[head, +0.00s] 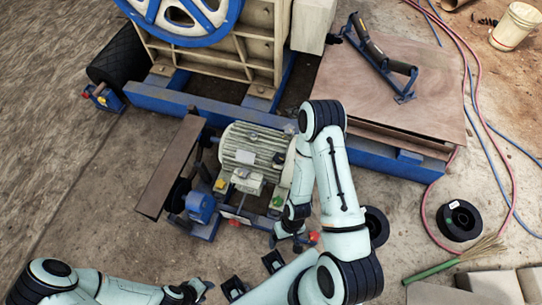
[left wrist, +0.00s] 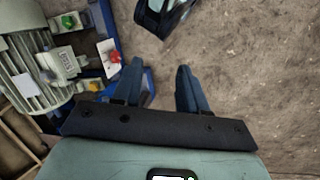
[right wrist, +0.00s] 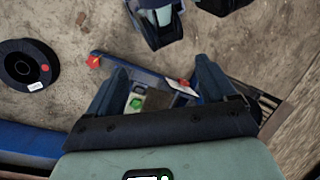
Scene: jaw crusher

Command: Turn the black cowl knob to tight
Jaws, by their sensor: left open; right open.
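The ribbed cream motor (head: 250,150) stands on the blue base in the middle of the head view. It also shows at the left edge of the left wrist view (left wrist: 28,70). My right gripper (head: 288,241) is open and empty, pointing down at the near right corner of the motor base. In the right wrist view its fingers (right wrist: 160,88) stand either side of a green button and the base rail. My left gripper (head: 203,288) is open and empty over bare ground, left of and nearer than the motor (left wrist: 150,92).
Red knobs (head: 314,237) and a blue pump-like unit (head: 201,205) sit at the near side of the base. A brown plank-like cover (head: 172,165) is to the left. A black spool (head: 459,220) and hoses lie right. Bare ground is clear at left.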

